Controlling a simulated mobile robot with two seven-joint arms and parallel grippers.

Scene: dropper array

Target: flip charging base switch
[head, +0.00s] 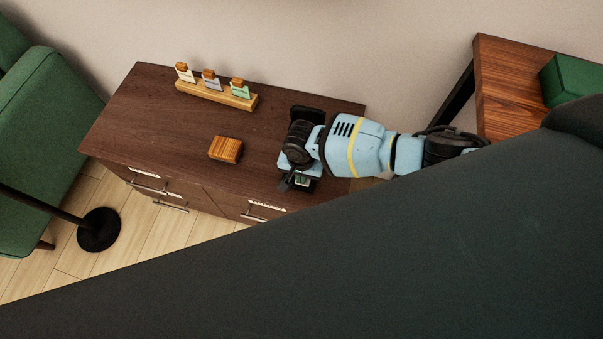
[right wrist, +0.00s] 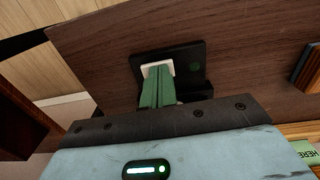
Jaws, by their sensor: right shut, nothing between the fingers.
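The charging base is a black, flat unit (right wrist: 190,62) on the dark wooden cabinet top, seen in the right wrist view. It has a small round green mark on its right part. A pale plate sits on it at the tips of my right gripper (right wrist: 157,76), whose green fingers are together with nothing between them. The fingers partly cover the base, and I cannot tell which way its switch is set. In the head view, my right gripper (head: 301,181) is over the front right of the cabinet top, hiding most of the base. My left gripper is out of view.
The cabinet (head: 150,110) carries a small wooden block (head: 226,149) left of the gripper and a wooden rack (head: 215,95) with three tagged droppers at the back. A brown table (head: 510,75) with a green box (head: 575,80) stands right. A green chair (head: 45,140) stands left.

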